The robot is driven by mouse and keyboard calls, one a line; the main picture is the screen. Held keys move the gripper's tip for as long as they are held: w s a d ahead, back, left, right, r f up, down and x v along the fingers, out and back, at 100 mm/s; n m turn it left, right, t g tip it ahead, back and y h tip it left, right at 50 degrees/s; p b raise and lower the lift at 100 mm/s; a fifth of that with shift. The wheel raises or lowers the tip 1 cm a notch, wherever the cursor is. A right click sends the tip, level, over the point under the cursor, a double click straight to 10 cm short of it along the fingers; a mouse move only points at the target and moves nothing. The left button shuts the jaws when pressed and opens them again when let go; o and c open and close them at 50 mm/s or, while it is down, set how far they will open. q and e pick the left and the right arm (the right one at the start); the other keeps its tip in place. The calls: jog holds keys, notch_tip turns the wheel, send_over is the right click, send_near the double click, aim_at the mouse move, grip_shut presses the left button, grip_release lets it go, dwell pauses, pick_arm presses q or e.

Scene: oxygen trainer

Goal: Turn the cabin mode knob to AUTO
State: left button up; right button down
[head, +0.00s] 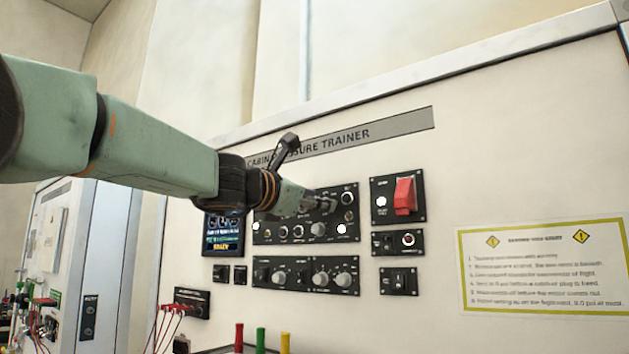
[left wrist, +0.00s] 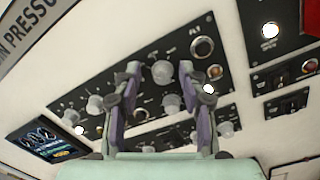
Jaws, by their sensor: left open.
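A dark control panel (head: 263,229) on the trainer's pale front carries several grey knobs; it also shows in the left wrist view (left wrist: 180,48). The labels are too small to read, so I cannot tell which knob is cabin mode. My left gripper (head: 328,203) reaches in from the left in front of the panel's upper part and hides some of it. In the left wrist view the gripper (left wrist: 160,70) is open, with a grey knob (left wrist: 162,72) showing between its fingertips. I cannot tell whether they touch it. Another knob (left wrist: 171,103) shows lower between the fingers.
A red switch (head: 405,196) sits right of the panel. A lit display (head: 223,234) is left, and a lower panel (head: 306,275) with knobs is below. A yellow-edged notice (head: 545,268) is far right. Red, green and yellow posts (head: 261,341) stand at the bottom.

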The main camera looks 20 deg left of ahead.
aim_at(327, 158)
pick_arm(q)
jog(key=shift+w+d+r, duration=0.1)
jog(key=shift+w+r, duration=0.05)
jog(key=shift+r, duration=0.6)
notch_tip(327, 158, up, 8)
jog(key=shift+f, duration=0.25)
jog(key=shift+r, duration=0.35)
jog(key=shift+f, duration=0.1)
